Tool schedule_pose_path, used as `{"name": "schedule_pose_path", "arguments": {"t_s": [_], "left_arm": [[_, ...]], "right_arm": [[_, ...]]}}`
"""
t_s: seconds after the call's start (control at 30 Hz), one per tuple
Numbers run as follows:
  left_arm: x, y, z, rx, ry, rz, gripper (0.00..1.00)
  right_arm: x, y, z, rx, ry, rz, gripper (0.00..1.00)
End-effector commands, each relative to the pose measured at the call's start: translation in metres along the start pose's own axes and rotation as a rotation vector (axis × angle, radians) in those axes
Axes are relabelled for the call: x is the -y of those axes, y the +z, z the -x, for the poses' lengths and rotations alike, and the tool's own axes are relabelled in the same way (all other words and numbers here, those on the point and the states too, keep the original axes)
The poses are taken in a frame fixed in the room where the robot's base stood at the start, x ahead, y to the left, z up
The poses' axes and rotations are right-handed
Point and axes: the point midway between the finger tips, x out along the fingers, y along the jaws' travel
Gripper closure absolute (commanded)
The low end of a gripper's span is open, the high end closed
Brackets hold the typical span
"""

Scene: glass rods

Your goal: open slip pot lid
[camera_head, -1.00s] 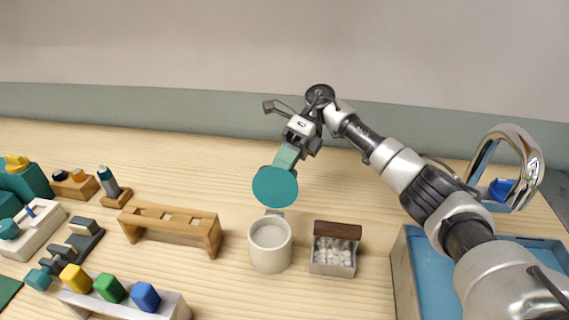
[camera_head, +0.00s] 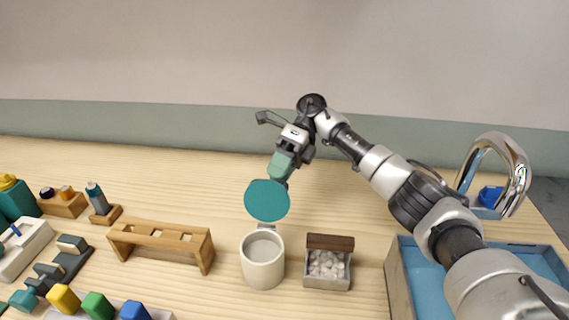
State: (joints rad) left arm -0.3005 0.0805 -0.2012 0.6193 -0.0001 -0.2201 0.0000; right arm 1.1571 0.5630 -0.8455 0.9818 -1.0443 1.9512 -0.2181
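The slip pot (camera_head: 262,268) is a cream cylinder standing on the table, with pale contents in its open mouth. Its round teal lid (camera_head: 266,201) stands raised above the back rim, by a small grey hinge piece (camera_head: 266,227). My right gripper (camera_head: 280,168) is behind and above the lid, and its green end part meets or overlaps the lid's upper edge. The lid hides the fingertips, so I cannot tell whether they grip it or only touch it. My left gripper is not in view.
A small box of white pieces (camera_head: 327,264) with a brown raised flap stands right of the pot. A wooden rack (camera_head: 160,240) is to the left. A blue-lined basin (camera_head: 425,280) with a chrome tap (camera_head: 520,165) is at the right. The table behind the pot is mostly clear.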

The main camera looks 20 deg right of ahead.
Motion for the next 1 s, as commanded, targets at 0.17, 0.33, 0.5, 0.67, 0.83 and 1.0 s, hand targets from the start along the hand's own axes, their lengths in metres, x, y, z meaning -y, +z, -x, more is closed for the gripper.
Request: {"name": "schedule_pose_path", "arguments": {"t_s": [0.17, 0.33, 0.5, 0.67, 0.83, 1.0], "left_arm": [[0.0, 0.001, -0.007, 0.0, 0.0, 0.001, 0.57], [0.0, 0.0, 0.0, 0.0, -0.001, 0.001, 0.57], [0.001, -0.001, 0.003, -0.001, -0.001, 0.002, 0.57], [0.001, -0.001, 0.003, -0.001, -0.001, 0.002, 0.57], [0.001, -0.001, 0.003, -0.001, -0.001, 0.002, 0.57], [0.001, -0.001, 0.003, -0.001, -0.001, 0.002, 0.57]], "right_arm": [[0.001, 0.0, 0.031, 0.002, -0.003, -0.002, 0.61], [-0.001, 0.001, 0.041, -0.009, 0.002, -0.002, 0.61], [-0.001, 0.001, 0.049, -0.005, 0.001, -0.001, 0.61], [0.0, 0.0, 0.053, -0.003, 0.0, -0.001, 0.61], [0.0, 0.0, 0.053, -0.002, -0.001, 0.0, 0.61], [0.0, 0.0, 0.053, -0.002, 0.0, 0.0, 0.61]]}}
